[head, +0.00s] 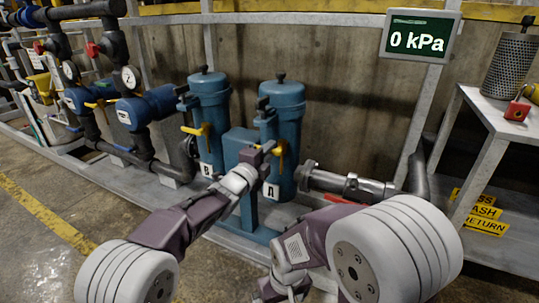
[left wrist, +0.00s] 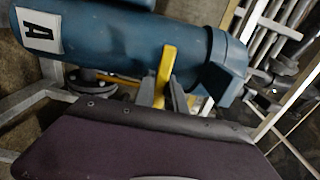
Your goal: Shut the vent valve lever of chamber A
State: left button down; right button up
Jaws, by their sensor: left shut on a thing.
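Chamber A (head: 289,125) is a blue upright cylinder with a white label, right of chamber B. There my left gripper (left wrist: 162,98) is shut on the yellow lever (left wrist: 166,66), whose upper part stands out beyond the fingers. In the head view my right arm shows at lower right, but its gripper does not show.
Chamber B (head: 209,105) stands to the left with its own yellow lever (head: 194,130). A display (head: 420,38) reads 0 kPa. A metal pipe fitting (head: 345,185) lies right of chamber A. A shelf (head: 495,110) at right carries a perforated canister (head: 510,65) and a red padlock (head: 517,110).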

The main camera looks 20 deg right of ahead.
pick_arm(q)
jog(key=shift+m, duration=0.3)
jog(key=c, duration=1.4)
grip_release()
jog(key=p+v, duration=0.2)
jog(key=v, duration=0.7)
